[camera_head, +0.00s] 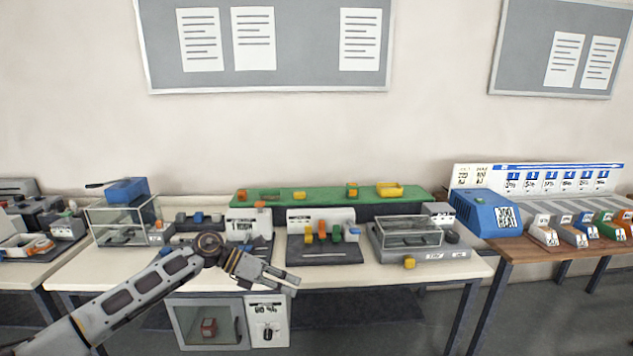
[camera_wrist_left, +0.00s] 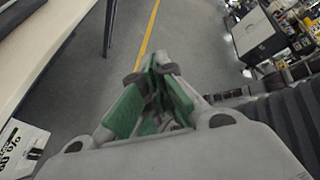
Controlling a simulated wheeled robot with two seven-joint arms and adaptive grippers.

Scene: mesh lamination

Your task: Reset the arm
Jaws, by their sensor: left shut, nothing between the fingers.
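My left arm (camera_head: 135,297) comes in from the lower left in the head view. Its gripper (camera_head: 290,284) hangs in front of the white table's front edge, pointing right. In the left wrist view the gripper's fingers (camera_wrist_left: 158,70) with green pads come together at the tips, shut and empty. Grey floor shows beyond them. My right gripper is not in view.
The white table (camera_head: 400,279) holds a glass-walled box (camera_head: 122,221), a green shelf (camera_head: 310,196) and a clear-lidded device (camera_head: 410,235). A cabinet (camera_head: 208,323) stands below. A blue box (camera_head: 487,212) is on the wooden table at right. The floor (camera_wrist_left: 190,30) is clear, with a yellow line.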

